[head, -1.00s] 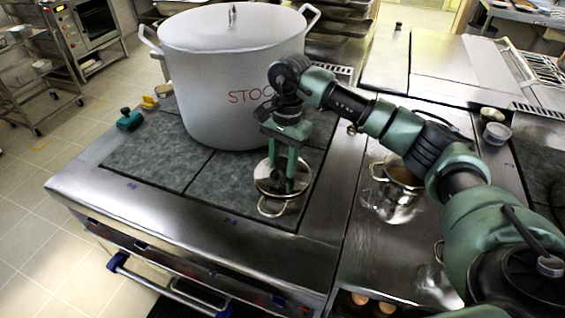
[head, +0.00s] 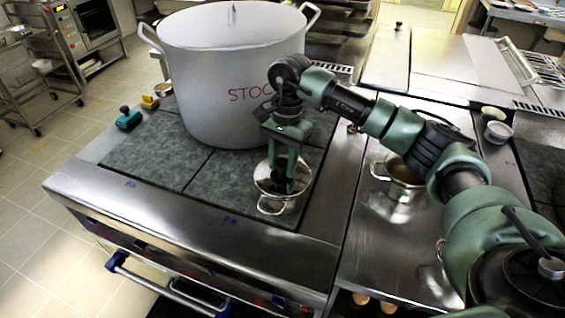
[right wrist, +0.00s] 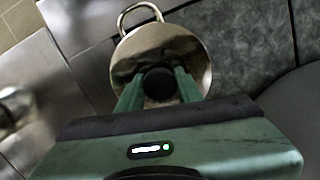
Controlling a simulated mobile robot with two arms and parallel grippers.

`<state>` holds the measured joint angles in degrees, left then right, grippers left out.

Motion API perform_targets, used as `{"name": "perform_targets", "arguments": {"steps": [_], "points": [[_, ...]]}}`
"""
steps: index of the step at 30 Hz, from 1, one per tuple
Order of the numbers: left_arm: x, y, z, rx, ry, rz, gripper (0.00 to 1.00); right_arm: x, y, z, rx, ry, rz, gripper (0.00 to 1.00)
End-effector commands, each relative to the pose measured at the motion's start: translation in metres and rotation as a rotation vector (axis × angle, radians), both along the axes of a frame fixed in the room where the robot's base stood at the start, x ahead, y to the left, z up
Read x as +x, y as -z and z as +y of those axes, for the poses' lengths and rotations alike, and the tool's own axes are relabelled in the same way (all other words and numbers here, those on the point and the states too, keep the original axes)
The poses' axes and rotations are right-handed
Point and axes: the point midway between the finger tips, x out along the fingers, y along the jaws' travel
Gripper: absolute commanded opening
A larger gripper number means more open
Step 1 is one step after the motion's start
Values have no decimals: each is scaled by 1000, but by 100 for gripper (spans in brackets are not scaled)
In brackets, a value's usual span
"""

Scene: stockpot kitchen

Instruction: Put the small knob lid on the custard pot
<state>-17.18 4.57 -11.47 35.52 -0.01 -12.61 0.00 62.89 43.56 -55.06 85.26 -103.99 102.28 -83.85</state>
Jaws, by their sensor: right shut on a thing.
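The small steel knob lid (right wrist: 134,60) is a round shiny disc with a black knob (right wrist: 160,85). My right gripper (right wrist: 159,88) is shut on that knob. In the head view my right gripper (head: 281,188) points down, and the lid (head: 263,178) is below it. The lid is over a small steel pot whose loop handle (head: 272,209) sticks out toward the front of the dark cooktop; whether the lid rests fully on the rim I cannot tell. Another small steel pot (head: 402,183), open with tan contents, stands on the counter at right. My left gripper is not in view.
A big stockpot (head: 215,95) marked in red stands just behind and left of my right gripper. A teal-handled item (head: 128,118) and a yellow item (head: 150,102) lie at the cooktop's left edge. The front left cooktop (head: 155,155) is bare.

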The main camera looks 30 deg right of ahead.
Motion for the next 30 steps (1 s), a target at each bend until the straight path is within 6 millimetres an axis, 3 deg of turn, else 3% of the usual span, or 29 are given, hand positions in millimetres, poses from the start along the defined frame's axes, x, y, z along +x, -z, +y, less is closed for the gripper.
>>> {"name": "perform_targets", "arguments": {"steps": [3, 4, 6, 7, 19, 30], "points": [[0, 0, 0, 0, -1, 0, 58, 0, 0, 0, 0, 0, -1, 0], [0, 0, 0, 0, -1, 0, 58, 0, 0, 0, 0, 0, -1, 38], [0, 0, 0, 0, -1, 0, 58, 0, 0, 0, 0, 0, -1, 57], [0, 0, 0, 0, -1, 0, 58, 0, 0, 0, 0, 0, -1, 61], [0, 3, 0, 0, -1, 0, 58, 1, -6, -1, 0, 0, -1, 61], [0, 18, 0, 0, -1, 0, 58, 5, -64, -7, 0, 1, -3, 61]]}}
